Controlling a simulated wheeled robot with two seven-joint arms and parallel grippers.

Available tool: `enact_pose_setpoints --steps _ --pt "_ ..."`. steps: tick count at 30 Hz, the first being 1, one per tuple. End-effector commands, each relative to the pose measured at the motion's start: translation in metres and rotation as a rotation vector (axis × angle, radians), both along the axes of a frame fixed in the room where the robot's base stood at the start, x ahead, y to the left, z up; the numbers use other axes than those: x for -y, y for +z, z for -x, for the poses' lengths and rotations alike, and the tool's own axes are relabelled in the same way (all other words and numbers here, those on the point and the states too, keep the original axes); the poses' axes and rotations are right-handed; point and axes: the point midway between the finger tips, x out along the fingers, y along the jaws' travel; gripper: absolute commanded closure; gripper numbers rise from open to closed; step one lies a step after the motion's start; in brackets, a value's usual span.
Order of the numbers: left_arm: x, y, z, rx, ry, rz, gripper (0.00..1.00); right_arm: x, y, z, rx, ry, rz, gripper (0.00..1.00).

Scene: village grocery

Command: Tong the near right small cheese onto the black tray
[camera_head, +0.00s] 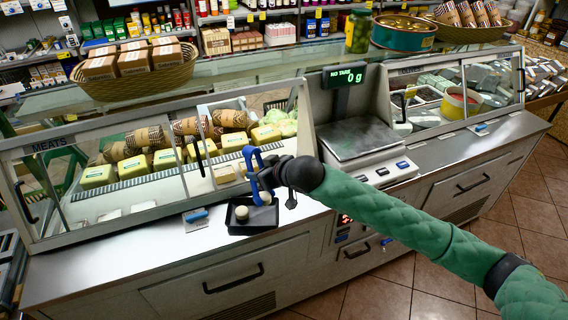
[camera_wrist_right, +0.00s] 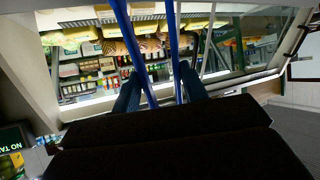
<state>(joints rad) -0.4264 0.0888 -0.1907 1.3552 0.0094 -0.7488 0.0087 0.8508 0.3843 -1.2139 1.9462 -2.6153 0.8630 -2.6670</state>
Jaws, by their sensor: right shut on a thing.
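My right gripper (camera_head: 268,177) is shut on blue tongs (camera_head: 251,163). It holds them over the black tray (camera_head: 238,230) at the counter's front edge. The tongs also show in the wrist view (camera_wrist_right: 179,50), their two blue arms running up between my fingers (camera_wrist_right: 158,92). A small pale round cheese (camera_head: 241,212) sits in the tray's left part. Another small pale cheese (camera_head: 265,198) shows at the tray's right side, just below the tongs. I cannot tell whether the tongs touch it. My left gripper is not in view.
The glass-fronted case (camera_head: 120,180) behind the tray holds yellow cheese blocks. A scale (camera_head: 358,140) stands to the right. The counter top left of the card is clear.

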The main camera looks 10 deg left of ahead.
Motion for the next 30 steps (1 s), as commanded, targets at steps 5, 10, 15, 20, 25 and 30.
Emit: enact_pose_setpoints --steps 5,10,15,20,25,30 --pt "-0.002 0.000 0.002 -0.005 0.000 -0.004 0.00 -0.008 0.000 0.003 0.000 0.011 0.000 0.90" --pt "-0.003 -0.001 0.002 -0.004 0.000 -0.004 0.00 -0.008 -0.006 0.003 0.000 0.010 0.000 0.90" --pt "-0.003 -0.003 0.003 -0.003 0.000 -0.005 0.00 -0.007 -0.017 0.003 -0.001 0.009 0.000 0.90" --pt "-0.004 -0.005 0.004 -0.003 0.000 -0.005 0.00 -0.007 -0.030 0.003 -0.002 0.008 0.000 0.90" --pt "-0.005 -0.006 0.005 -0.002 0.000 -0.006 0.00 -0.008 -0.043 0.003 -0.001 0.010 -0.001 0.90" --pt "-0.005 -0.007 0.005 -0.001 0.000 -0.005 0.00 -0.007 -0.053 0.003 -0.001 0.009 0.000 0.90"
